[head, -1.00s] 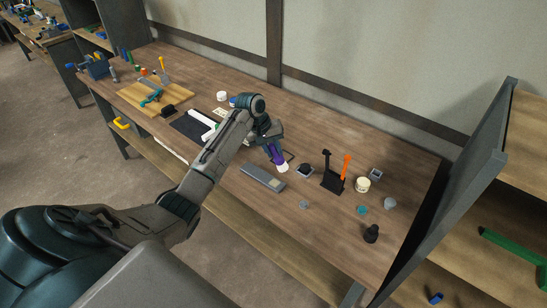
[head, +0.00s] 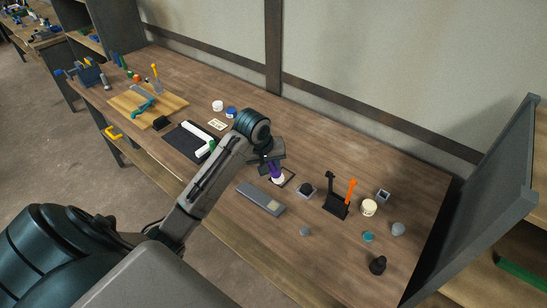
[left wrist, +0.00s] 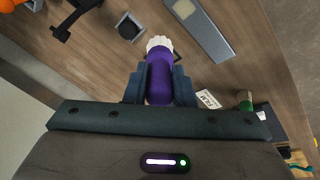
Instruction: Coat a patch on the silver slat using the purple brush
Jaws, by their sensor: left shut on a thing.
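My left gripper (head: 272,164) is shut on the purple brush (head: 277,172), which points down with its pale bristles lowest. In the left wrist view the brush (left wrist: 160,82) sits between the gripper's fingers (left wrist: 160,75), with its white bristles past the fingertips. The silver slat (head: 254,194) lies flat on the bench, nearer the front edge than the brush. It has a pale rectangular patch near its right end. The slat also shows in the left wrist view (left wrist: 198,22), apart from the bristles in the picture. My right gripper is not in view.
A dark stand with an orange tool (head: 350,192) and a cream tub (head: 369,207) stand to the right. A small dark-topped block (head: 306,190) is beside the brush. A black mat (head: 181,143) with a white bar lies left. A grey side panel (head: 485,190) bounds the right end.

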